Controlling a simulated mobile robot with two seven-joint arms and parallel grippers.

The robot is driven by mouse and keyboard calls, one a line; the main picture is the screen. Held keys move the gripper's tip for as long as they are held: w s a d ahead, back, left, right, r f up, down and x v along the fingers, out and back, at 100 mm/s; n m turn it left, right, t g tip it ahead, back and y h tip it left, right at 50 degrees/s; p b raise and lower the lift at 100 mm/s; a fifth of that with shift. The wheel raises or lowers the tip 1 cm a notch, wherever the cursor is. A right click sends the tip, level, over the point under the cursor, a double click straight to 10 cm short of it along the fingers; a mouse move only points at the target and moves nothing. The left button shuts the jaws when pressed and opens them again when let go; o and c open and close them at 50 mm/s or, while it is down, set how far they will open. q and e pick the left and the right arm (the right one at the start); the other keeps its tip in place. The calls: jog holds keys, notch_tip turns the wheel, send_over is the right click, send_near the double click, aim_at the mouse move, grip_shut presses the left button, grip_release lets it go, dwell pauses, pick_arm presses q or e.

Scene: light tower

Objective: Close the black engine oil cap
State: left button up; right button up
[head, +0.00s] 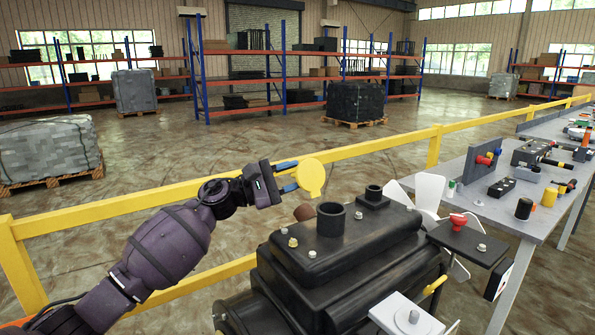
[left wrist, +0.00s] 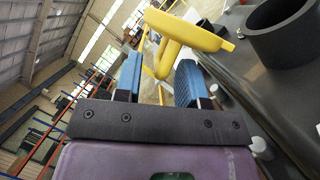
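A black engine (head: 340,250) fills the lower middle of the head view. A round yellow lid (head: 311,174) stands upright, raised beside the open black filler neck (head: 331,219), with a small tab towards the neck. I see no black lid. My left gripper (head: 289,176) is at the lid's back, its blue fingers apart. In the left wrist view, the lid (left wrist: 188,30) appears nearly edge-on beside the black neck (left wrist: 285,40). Its yellow handle (left wrist: 166,60) lies near and between the blue fingertips, with a gap at the left finger. My right gripper is not in view.
A yellow rail (head: 150,198) runs behind. A grey workbench (head: 480,207) with several parts stands at right. Space above the engine is clear.

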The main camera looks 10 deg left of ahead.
pick_arm(q)
jog(key=shift+x, duration=0.75)
grip_shut()
